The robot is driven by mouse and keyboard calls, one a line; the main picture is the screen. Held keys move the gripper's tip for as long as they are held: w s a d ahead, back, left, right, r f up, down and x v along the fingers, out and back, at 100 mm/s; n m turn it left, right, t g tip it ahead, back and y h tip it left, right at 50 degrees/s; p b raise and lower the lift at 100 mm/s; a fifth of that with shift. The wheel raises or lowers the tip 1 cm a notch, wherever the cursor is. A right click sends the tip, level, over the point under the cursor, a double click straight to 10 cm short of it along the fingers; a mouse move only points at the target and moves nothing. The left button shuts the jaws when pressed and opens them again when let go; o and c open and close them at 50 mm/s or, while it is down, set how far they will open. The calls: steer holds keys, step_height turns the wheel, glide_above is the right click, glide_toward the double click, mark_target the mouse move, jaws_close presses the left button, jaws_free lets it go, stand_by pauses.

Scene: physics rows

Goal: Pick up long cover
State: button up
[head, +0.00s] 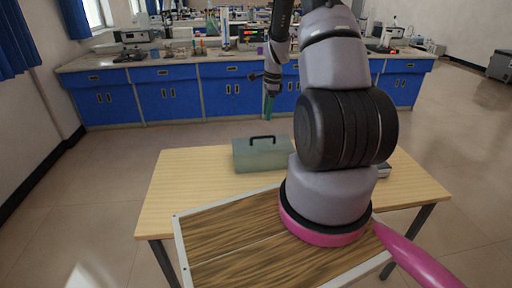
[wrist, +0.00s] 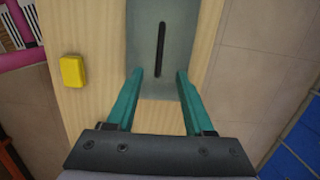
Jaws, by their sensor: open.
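The long cover (head: 262,155) is a grey-green box-like piece with a dark bar handle (head: 262,138) on top. It stands on the wooden table near its far edge. In the wrist view the cover (wrist: 145,85) lies ahead with its dark handle (wrist: 161,48) pointing lengthwise between my fingers. My gripper (head: 268,106) is above the cover in the head view, its teal fingers pointing down. In the wrist view my gripper (wrist: 160,73) is open and empty, with one finger on either side of the handle line. The gap in height to the handle is hard to judge.
The light wood table (head: 185,180) has free room left of the cover. A yellow block (wrist: 73,71) lies on the table beside the cover in the wrist view. Blue lab cabinets (head: 170,100) stand beyond.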

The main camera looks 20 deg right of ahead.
glide_above(263, 137)
steer(key=d, duration=0.1)
steer(key=f, duration=0.7)
steer(key=shift+w, duration=0.25)
steer(key=shift+a+f, duration=0.25)
steer(key=shift+f, duration=1.1)
steer(key=shift+a+f, duration=0.2)
steer(key=shift+f, duration=1.15)
jaws_close()
